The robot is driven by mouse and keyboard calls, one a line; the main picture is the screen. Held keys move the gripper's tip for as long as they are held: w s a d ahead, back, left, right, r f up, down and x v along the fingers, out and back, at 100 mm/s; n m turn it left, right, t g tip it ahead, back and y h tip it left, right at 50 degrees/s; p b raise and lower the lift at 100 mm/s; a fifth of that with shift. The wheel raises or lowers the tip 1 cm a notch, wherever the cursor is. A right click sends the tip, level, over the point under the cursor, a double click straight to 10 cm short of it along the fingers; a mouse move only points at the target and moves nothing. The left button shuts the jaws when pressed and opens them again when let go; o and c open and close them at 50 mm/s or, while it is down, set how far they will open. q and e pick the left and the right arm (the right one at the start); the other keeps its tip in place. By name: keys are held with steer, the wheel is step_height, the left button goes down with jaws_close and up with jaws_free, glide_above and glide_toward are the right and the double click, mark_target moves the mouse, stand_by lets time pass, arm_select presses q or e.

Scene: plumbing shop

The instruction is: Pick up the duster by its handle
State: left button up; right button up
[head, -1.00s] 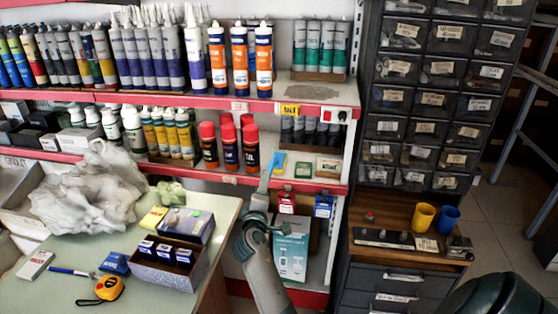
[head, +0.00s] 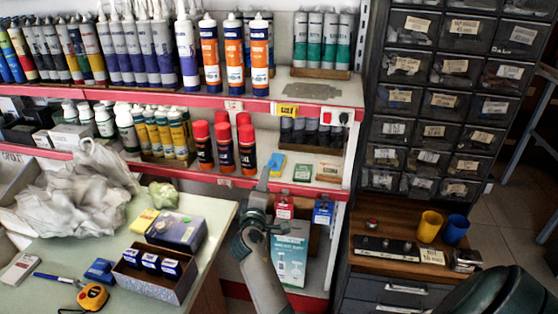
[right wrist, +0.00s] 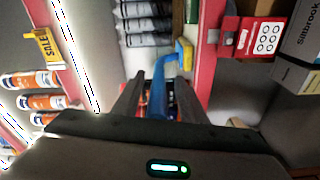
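The duster shows in the right wrist view as a blue handle (right wrist: 158,96) with a yellow end (right wrist: 184,54). In the head view its blue and yellow part (head: 276,161) shows at the lower red-edged shelf, just beyond my right gripper (head: 262,181). In the right wrist view the two dark fingers of my right gripper (right wrist: 160,92) are apart, with the blue handle between them. A gap shows beside the handle, and I cannot tell whether either finger touches it. My left gripper is not in view.
Red-capped spray cans (head: 225,146) stand on the shelf left of my right gripper. Small red and blue boxes (head: 323,209) hang below its edge. A cluttered workbench (head: 205,215) is at left. A drawer cabinet (head: 390,290) with yellow and blue cups (head: 429,226) is at right.

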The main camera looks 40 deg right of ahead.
steer(key=shift+w, duration=0.2)
steer(key=shift+s+r, duration=0.1)
steer(key=shift+r, duration=0.05)
jaws_close()
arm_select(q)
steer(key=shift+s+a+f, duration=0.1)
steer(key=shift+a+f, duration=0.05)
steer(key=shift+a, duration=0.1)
arm_select(e)
steer(key=shift+r, duration=0.1)
steer(key=shift+r, duration=0.55)
steer(key=r, duration=0.3)
steer(key=shift+s+d+r, duration=0.2)
steer(key=shift+s+d, duration=0.1)
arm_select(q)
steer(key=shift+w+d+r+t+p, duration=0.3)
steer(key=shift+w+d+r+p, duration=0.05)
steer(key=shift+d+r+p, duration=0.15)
arm_select(e)
steer(key=s+d+r, duration=0.6)
steer(key=s+d, duration=0.1)
steer(key=shift+s+d+r, duration=0.2)
steer(key=shift+s, duration=0.2)
